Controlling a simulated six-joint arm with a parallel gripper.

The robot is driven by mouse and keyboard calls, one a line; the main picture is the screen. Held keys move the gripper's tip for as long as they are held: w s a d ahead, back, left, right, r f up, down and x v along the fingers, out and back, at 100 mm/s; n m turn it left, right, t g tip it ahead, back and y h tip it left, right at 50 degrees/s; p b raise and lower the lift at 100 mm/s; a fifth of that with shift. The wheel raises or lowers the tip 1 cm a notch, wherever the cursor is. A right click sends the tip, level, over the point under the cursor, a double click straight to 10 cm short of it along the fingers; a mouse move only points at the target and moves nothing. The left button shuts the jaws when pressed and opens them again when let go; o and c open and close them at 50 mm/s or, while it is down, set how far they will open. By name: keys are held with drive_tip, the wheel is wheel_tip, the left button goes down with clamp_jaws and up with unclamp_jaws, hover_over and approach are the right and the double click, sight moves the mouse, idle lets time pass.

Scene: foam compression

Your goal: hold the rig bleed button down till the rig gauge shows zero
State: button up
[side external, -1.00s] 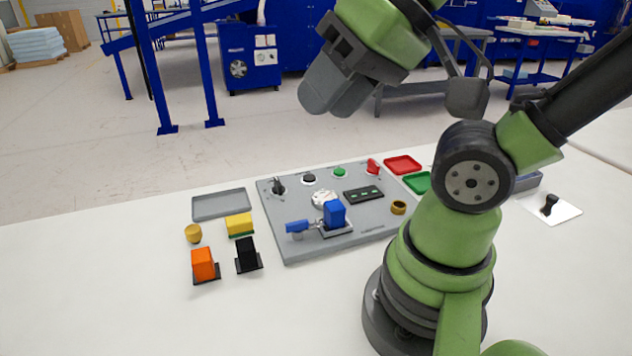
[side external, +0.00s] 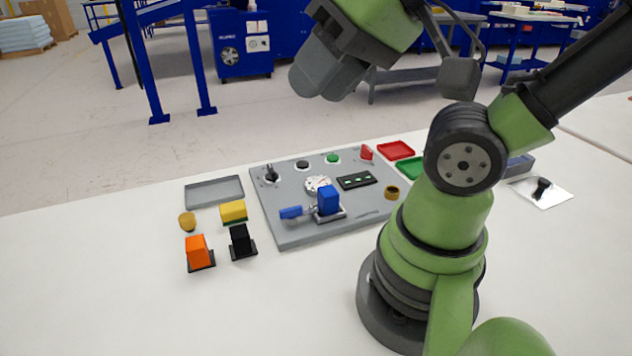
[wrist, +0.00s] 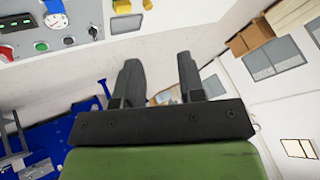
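The grey rig panel (side external: 290,232) lies on the white table. Its white round gauge (side external: 318,184) is near the middle; its needle is too small to read. Along the back edge are a black button (side external: 302,165), a green button (side external: 333,159) and a red switch (side external: 366,154). I cannot tell which is the bleed button. My gripper (side external: 318,82) is high above and behind the panel, touching nothing. In the wrist view my gripper (wrist: 158,72) has its fingers apart with nothing between them. The gauge (wrist: 41,46) and black button (wrist: 68,41) show at upper left there.
A black knob (side external: 271,175), a blue block (side external: 328,199) with a blue handle, and a brass ring (side external: 391,192) stand on the panel. Left are orange (side external: 197,248), black (side external: 240,238) and yellow (side external: 232,210) blocks and a grey tray (side external: 213,202). The front table is clear.

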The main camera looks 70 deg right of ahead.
idle(0.3)
clamp_jaws()
idle(1.6)
